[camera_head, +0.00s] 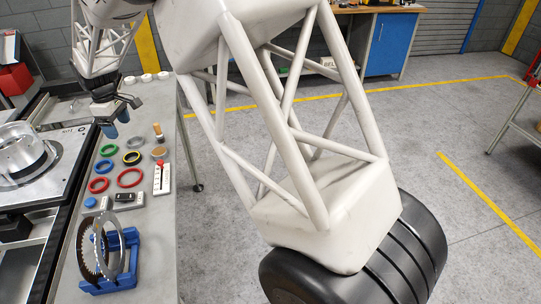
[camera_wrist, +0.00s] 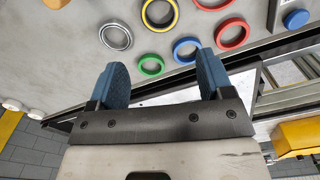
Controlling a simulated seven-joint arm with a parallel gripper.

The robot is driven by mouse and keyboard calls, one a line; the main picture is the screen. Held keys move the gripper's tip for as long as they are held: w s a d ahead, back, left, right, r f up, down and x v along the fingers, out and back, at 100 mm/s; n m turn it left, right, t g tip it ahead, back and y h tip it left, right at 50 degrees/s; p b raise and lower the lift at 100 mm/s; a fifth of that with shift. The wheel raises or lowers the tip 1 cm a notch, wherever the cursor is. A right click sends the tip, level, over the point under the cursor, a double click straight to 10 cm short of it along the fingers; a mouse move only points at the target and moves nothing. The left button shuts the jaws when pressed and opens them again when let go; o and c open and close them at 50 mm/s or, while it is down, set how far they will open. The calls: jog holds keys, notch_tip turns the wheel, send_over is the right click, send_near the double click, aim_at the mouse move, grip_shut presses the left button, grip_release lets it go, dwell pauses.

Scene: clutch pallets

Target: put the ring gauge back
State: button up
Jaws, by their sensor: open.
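My gripper (camera_head: 115,122) is open and empty, above the grey bench near its far half. In the wrist view its two blue fingers (camera_wrist: 164,80) stand wide apart. A silver ring, perhaps the ring gauge (camera_wrist: 116,36), lies flat on the bench beyond the left finger; it also shows in the head view (camera_head: 136,142). A green ring (camera_wrist: 152,65) lies just past the gap between the fingertips. None is held.
A blue rack (camera_head: 126,281) with upright discs stands at the bench's near end. A small white block with a red knob (camera_head: 160,163) lies at right. White round pieces (camera_head: 146,77) are at the far end. A large metal housing (camera_head: 20,150) sits left of the bench.

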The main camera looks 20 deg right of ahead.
jog(key=s+d+r+m, duration=0.2)
jog(key=s+d+r, duration=0.25)
jog(key=d, duration=0.45)
jog(key=s+d+r+m+t, duration=0.1)
jog(key=s+d+r+m, duration=0.1)
jog(key=s+d+r, duration=0.45)
jog(key=s+d+r+m, duration=0.15)
jog(key=s+d, duration=0.25)
jog(key=d, duration=0.6)
jog(key=s+d+f+m, duration=0.1)
jog(key=s+d+m, duration=0.2)
jog(key=s+d, duration=0.3)
jog(key=s+d+f+m+t, duration=0.1)
jog(key=s+d+m, duration=0.2)
jog(key=s, duration=1)
jog(key=s+d+f+m, duration=0.1)
jog(key=s+d+m, duration=0.2)
jog(key=s+d, duration=0.7)
jog(key=shift+f+t, duration=0.3)
